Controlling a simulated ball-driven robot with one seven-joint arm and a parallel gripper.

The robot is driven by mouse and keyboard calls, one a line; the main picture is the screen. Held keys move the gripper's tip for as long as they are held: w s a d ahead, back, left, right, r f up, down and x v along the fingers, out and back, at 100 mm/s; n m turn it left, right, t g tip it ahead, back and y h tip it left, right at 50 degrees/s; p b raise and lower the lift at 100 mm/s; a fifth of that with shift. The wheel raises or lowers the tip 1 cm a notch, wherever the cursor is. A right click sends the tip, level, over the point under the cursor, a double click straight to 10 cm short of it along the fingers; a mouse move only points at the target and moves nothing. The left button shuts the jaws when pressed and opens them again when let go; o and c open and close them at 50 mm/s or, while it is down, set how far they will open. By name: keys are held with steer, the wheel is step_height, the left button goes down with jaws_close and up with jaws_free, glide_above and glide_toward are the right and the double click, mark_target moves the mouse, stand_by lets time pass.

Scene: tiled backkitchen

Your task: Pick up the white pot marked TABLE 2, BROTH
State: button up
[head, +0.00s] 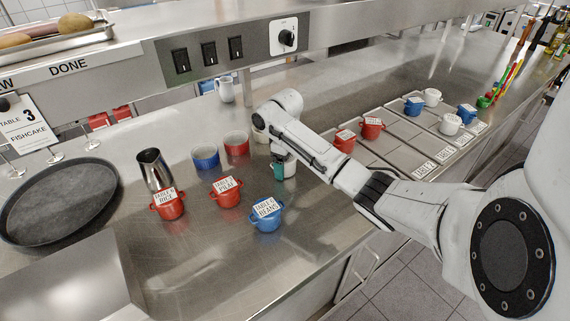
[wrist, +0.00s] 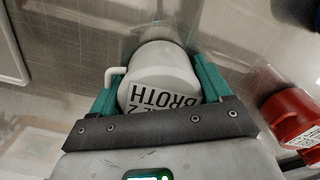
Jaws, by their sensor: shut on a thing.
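The white pot (wrist: 160,56) fills the middle of the wrist view. Its lid or top carries a label, upside down, on which "2" and "BROTH" can be read. A small white handle sticks out at its left. My gripper's teal fingers (wrist: 160,73) lie on both sides of the pot and are shut on it. In the head view my gripper (head: 284,172) points down at the steel counter, right of the red and white-rimmed bowl. My arm hides most of the pot there, and I cannot tell whether it touches the counter.
A blue pot marked BEANS (head: 266,215) and red pots marked PILAF (head: 226,193) and RICE (head: 168,205) stand nearby. Blue (head: 206,157) and red (head: 237,144) bowls stand behind. Labelled trays (head: 405,158) with several pots lie right. A shelf (head: 130,55) overhangs.

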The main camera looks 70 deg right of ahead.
steer(key=c, duration=0.6)
steer(key=shift+r, duration=0.15)
